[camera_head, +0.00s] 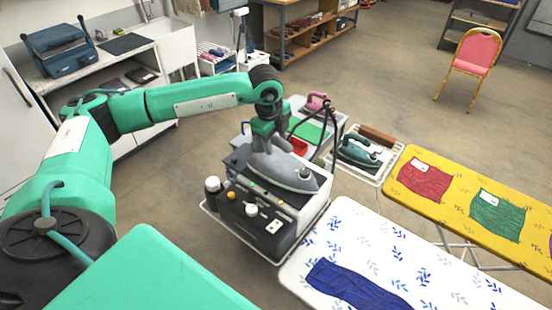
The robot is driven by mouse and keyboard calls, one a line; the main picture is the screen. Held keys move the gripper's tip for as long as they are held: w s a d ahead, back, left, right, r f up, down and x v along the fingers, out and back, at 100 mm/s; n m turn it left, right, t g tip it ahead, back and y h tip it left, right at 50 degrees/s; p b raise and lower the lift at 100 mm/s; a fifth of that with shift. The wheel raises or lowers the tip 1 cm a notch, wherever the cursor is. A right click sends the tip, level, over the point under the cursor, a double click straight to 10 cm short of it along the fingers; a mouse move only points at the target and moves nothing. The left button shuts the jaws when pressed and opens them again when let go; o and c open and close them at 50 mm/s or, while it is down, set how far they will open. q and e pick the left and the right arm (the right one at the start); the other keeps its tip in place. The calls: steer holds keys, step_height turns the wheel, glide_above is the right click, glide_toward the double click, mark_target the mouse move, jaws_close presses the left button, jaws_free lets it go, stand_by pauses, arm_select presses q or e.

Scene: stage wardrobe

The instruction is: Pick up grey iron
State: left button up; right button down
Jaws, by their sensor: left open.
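The grey iron (292,176) rests on top of a dark steam station (262,222) in the middle of the view, its pointed end toward the right. My left arm reaches in from the left and bends down over it. My left gripper (267,139) is open at the rear upper part of the iron, right at its handle. The gripper hides part of the handle, so I cannot tell whether the fingers touch it. The right gripper is not in view.
A teal iron (357,151) sits on a white rack (385,174) to the right, and a pink iron (317,100) is behind. A dark hose stand rises near the grey iron. White (375,240) and yellow (455,180) ironing boards with cloths lie right. Open floor is beyond.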

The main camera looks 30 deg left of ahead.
arm_select(q)
steer(key=shift+f, duration=0.4)
jaws_close()
steer(key=shift+w+r, duration=0.1)
